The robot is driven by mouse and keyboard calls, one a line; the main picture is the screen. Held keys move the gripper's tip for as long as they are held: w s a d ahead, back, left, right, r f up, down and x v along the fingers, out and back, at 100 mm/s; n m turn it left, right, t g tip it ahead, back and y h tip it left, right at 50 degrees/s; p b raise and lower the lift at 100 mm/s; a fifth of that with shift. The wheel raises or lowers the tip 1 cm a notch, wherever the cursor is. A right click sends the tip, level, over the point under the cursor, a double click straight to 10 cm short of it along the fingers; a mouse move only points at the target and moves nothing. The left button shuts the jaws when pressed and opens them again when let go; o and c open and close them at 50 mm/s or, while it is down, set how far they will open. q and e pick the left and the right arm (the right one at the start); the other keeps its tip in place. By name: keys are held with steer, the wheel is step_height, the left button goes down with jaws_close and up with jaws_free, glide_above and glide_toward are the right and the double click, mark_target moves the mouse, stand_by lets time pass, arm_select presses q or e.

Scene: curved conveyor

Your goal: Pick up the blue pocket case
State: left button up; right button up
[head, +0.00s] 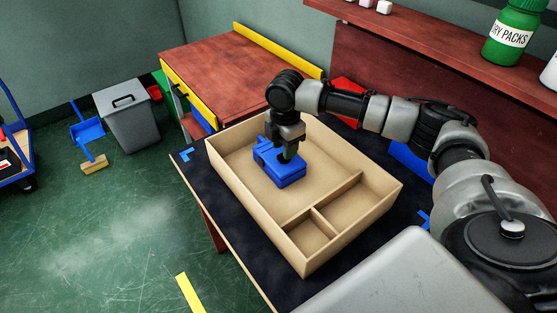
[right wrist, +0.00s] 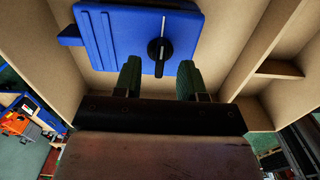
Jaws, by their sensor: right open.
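The blue pocket case (head: 289,174) lies in the large compartment of a tan divided tray (head: 300,262). In the right wrist view the case (right wrist: 115,38) fills the upper part, with a black knob bearing a white line on its face and a small tab at its left. My right gripper (head: 287,155) points down over the case and hides part of it. My left gripper is not in view.
The tray stands on a dark table (head: 245,240), its walls and dividers around the case. The two smaller compartments look empty. A red-brown bench (head: 225,70) is behind, and a shelf with a green bottle (head: 513,35) is at upper right.

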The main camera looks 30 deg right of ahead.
step_height(320, 180, down, 2)
steer(key=shift+f, duration=0.1)
jaws_close()
steer(key=shift+r, duration=0.25)
